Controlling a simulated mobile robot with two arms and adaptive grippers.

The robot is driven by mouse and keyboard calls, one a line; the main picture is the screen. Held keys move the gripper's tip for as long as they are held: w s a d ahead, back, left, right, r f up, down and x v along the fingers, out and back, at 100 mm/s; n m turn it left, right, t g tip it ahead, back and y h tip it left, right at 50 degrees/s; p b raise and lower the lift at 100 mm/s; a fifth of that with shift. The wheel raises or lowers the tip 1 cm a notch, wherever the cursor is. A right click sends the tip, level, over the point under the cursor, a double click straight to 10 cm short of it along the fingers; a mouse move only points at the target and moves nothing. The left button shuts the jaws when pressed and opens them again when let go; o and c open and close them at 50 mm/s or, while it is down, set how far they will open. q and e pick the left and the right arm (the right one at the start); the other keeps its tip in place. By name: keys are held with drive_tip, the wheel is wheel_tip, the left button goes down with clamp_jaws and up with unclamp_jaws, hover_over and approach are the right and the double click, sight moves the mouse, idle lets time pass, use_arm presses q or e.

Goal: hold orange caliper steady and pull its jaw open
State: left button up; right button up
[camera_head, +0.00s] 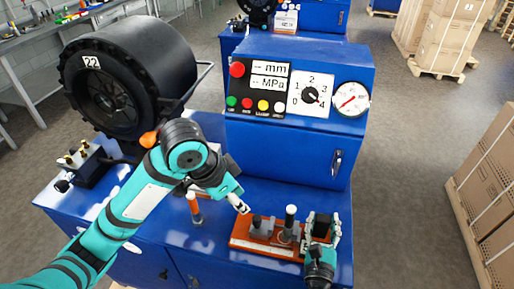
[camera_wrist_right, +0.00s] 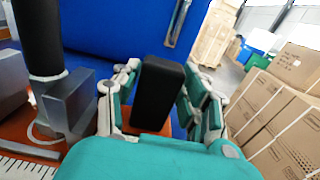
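The orange caliper (camera_head: 240,240) lies on the blue bench top. It has an orange base with a scale strip, grey jaw blocks, and upright black and white posts. Its orange base also shows in the right wrist view (camera_wrist_right: 22,124). My right gripper (camera_head: 322,228) is at the caliper's right end, with its fingers on either side of a black block (camera_wrist_right: 160,92). A narrow gap shows beside the block, so the gripper looks open around it. My left gripper (camera_head: 241,206) points down just above the caliper's left part; its finger spacing is unclear.
A blue machine with a control panel (camera_head: 270,92) stands behind the caliper. An orange-handled tool (camera_head: 194,207) stands to its left. A large black drum (camera_head: 125,75) is at the left. Stacked cartons (camera_head: 495,190) stand on the floor at the right.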

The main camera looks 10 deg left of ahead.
drive_tip(key=o, duration=0.3)
drive_tip(key=shift+o, duration=0.2)
